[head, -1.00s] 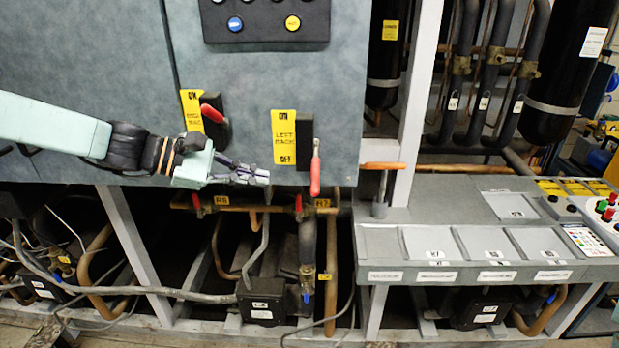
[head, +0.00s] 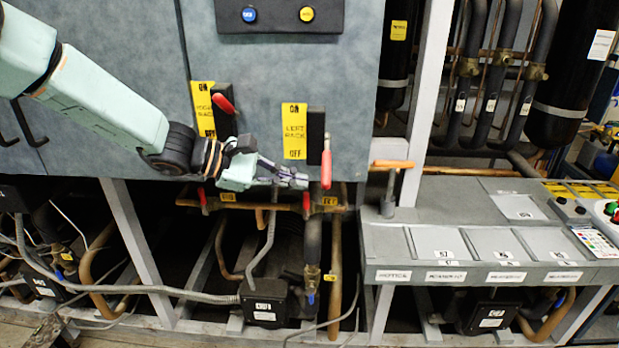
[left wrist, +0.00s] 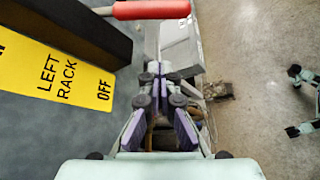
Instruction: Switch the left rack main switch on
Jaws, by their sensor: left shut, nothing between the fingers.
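The left rack main switch has a red handle (head: 326,163) on a black block (head: 315,135), beside a yellow "LEFT RACK" label (head: 294,131) marked ON at top and OFF at bottom. The handle hangs down, at the OFF end. My left gripper (head: 303,180) is shut and empty, with its tips just left of the handle's lower end. In the left wrist view the shut fingers (left wrist: 158,68) point toward the red handle (left wrist: 152,9), with a gap between them.
A second red handle (head: 223,103) with its own yellow label (head: 203,108) is up and left of my gripper. An orange-handled lever (head: 392,164) stands to the right, by the grey panel desk (head: 480,240). Pipes run below the cabinet.

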